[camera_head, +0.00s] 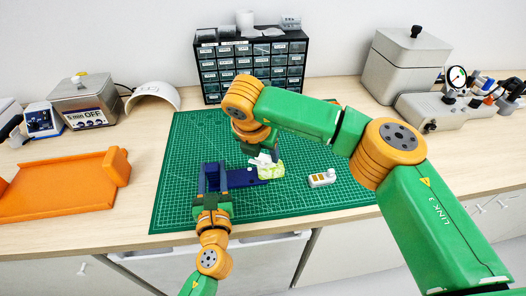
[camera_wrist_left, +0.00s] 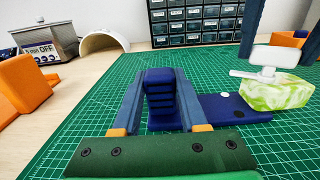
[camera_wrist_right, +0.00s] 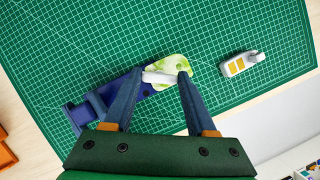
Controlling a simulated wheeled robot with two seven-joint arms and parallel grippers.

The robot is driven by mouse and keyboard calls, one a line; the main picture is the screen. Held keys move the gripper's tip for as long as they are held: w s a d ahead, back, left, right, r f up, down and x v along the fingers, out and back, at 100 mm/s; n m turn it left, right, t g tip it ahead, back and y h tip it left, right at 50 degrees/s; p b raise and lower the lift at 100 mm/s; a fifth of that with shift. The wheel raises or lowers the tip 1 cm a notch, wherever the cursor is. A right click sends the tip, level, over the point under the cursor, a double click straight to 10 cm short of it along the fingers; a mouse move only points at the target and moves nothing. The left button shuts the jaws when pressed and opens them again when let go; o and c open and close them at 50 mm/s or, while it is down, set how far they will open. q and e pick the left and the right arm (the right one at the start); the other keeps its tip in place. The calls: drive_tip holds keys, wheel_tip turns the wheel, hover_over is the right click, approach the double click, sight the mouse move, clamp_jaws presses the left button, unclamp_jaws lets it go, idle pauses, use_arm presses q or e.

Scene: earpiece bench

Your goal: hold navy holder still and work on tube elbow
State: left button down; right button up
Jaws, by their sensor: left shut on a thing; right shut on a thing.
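The navy holder (camera_head: 246,177) lies on the green cutting mat, its flat plate pointing right from an upright ribbed block (camera_wrist_left: 161,95). My left gripper (camera_head: 212,168) is shut on that block, one finger on each side. A pale green marbled piece (camera_wrist_left: 275,92) sits at the plate's right end. The white tube elbow (camera_wrist_left: 275,57) is above it, with a thin white stem to the left; it also shows in the right wrist view (camera_wrist_right: 160,77). My right gripper (camera_wrist_right: 163,76) is shut on the elbow from above. In the head view, my right arm partly hides the elbow.
A small white device with yellow windows (camera_head: 322,178) lies on the mat (camera_head: 185,140) to the right. A drawer cabinet (camera_head: 252,68) stands behind. An orange tray (camera_head: 60,190) is at left, and a grey box and gauge unit (camera_head: 430,108) are at right. The front mat is clear.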

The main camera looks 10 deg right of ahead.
drive_tip(key=o, duration=1.4)
drive_tip(key=v, duration=1.2)
use_arm(q)
drive_tip(key=shift+c, duration=1.8)
unclamp_jaws()
